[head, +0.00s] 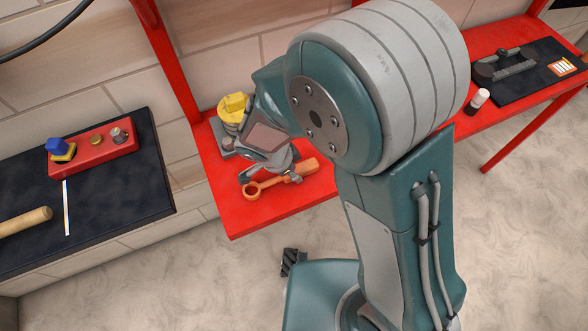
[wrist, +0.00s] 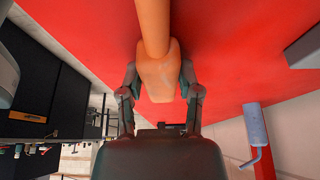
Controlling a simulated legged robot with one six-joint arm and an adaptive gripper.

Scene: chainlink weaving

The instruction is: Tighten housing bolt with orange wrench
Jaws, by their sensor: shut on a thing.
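The orange wrench (head: 273,183) is over the red table, with its ring end to the left and its other end to the right. In the wrist view, the wrench (wrist: 155,30) runs up from between my fingers. My gripper (head: 291,178) is shut on it; in the wrist view, a finger of my gripper (wrist: 159,76) is on each side of its wide part. I cannot tell whether the wrench touches the table. A yellow-topped housing with a grey base (head: 233,112) stands behind my gripper, partly hidden by my arm. I cannot make out the bolt.
The red table (head: 235,218) has upright red posts. On the left, a dark bench (head: 110,210) carries a red block (head: 92,152) and a wooden handle (head: 25,222).

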